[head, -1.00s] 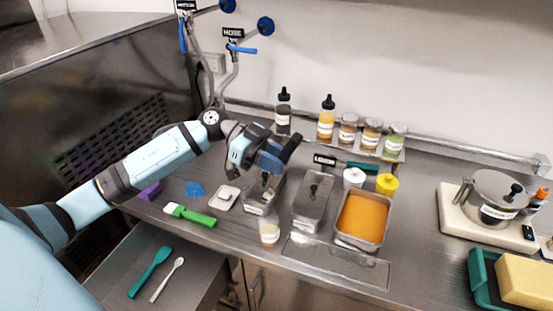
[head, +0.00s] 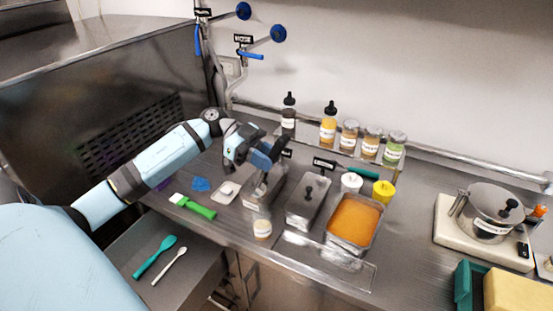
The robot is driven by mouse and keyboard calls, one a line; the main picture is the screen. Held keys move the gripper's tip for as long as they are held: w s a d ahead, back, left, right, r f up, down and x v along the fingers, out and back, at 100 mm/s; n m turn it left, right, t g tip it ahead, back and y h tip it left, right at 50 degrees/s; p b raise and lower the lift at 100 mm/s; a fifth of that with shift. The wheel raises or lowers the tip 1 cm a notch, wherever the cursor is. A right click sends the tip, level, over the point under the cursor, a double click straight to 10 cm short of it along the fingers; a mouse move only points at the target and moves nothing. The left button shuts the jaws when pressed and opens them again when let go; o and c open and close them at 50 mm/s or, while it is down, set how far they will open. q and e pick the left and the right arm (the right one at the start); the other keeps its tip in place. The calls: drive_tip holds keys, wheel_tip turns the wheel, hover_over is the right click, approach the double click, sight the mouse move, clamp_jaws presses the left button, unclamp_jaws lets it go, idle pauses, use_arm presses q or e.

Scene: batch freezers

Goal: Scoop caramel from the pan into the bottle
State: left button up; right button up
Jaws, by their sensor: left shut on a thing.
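My left gripper (head: 268,163) is over the left one of three metal pans (head: 257,203) on the steel counter. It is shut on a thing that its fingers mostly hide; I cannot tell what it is. The middle pan (head: 302,212) has a metal lid with a dark knob. The right pan (head: 354,220) is uncovered and full of an orange mass; I cannot read which pan is caramel. A dark bottle (head: 288,118) and a yellow bottle (head: 328,128), both with black tops, stand on the back ledge. A small labelled container (head: 262,228) stands before the left pan. My right gripper is out of view.
Several labelled jars (head: 371,142) stand beside the bottles. White (head: 351,183) and yellow (head: 383,191) containers are behind the orange pan. A green-handled brush (head: 193,206) and a small white dish (head: 226,193) lie left. A pot (head: 490,211) stands right. Teal (head: 155,257) and white (head: 168,266) spoons lie lower left.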

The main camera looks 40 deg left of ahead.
use_arm(q)
drive_tip(key=shift+w+d+f+y, duration=0.1)
drive_tip(key=shift+d+f+y, duration=0.2)
drive_tip(key=shift+d+y, duration=0.4)
drive_tip(key=w+d+f+g+y+p, duration=0.1)
drive_tip(key=d+f+g+y+p, duration=0.1)
drive_tip(key=d+f+y, duration=0.5)
drive_tip(key=d+y, duration=0.2)
drive_tip(key=y, duration=0.2)
drive_tip(key=shift+w+y+p, duration=0.25)
drive_tip(key=shift+y+p, duration=0.05)
drive_tip(key=shift+p, duration=0.05)
drive_tip(key=shift+d, duration=0.15)
